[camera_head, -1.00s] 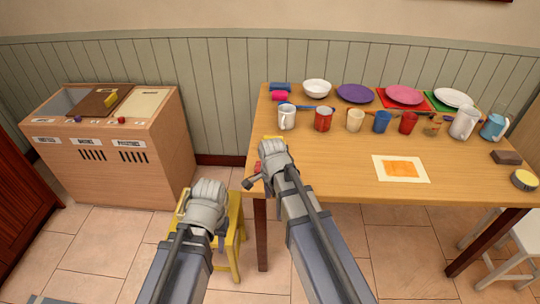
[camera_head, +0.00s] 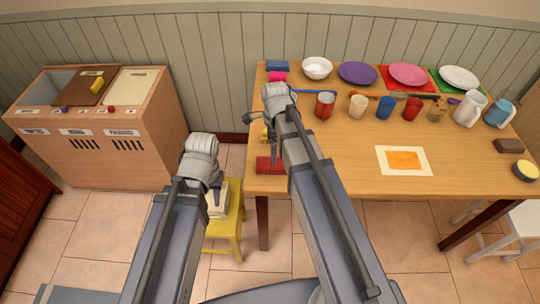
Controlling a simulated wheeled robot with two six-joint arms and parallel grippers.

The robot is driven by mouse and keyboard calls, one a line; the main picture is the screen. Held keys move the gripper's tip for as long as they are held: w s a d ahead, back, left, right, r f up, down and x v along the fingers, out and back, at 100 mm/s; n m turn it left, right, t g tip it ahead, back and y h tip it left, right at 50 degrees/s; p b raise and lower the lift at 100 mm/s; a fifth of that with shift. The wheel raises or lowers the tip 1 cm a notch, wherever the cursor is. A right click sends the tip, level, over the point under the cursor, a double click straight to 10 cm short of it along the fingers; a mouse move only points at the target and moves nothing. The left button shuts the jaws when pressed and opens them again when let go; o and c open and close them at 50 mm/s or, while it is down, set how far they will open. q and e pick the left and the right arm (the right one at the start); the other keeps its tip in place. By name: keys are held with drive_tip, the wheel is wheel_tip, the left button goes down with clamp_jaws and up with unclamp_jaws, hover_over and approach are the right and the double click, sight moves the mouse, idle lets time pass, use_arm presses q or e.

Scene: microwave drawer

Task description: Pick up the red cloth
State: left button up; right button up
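A folded red cloth (camera_head: 268,165) lies flat on the left front corner of the wooden table (camera_head: 340,178). My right arm passes over the table just right of it and may hide part of it. My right gripper (camera_head: 266,128) is beyond the cloth near the table's left edge, mostly hidden by its own wrist. My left gripper (camera_head: 217,186) hangs over the yellow stool (camera_head: 234,222), left of the table and apart from the cloth. Its fingers are small and dark, so I cannot tell whether they are open.
Several cups and jugs stand in a row along the table, with plates (camera_head: 357,72) behind them. A pink roll (camera_head: 278,76) lies at the back left. A cream sheet with an orange patch (camera_head: 404,160) lies at the middle. A wooden cabinet (camera_head: 122,145) stands left.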

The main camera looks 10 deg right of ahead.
sight(264, 166)
drive_tip(key=shift+w+a+f+b, duration=0.1)
drive_tip(key=shift+f+b, duration=1.9)
drive_tip(key=shift+a+f+b, duration=0.1)
drive_tip(key=shift+f+b, duration=1.85)
drive_tip(key=shift+b, duration=0.05)
drive_tip(key=shift+r, duration=0.1)
drive_tip(key=c, duration=1.2)
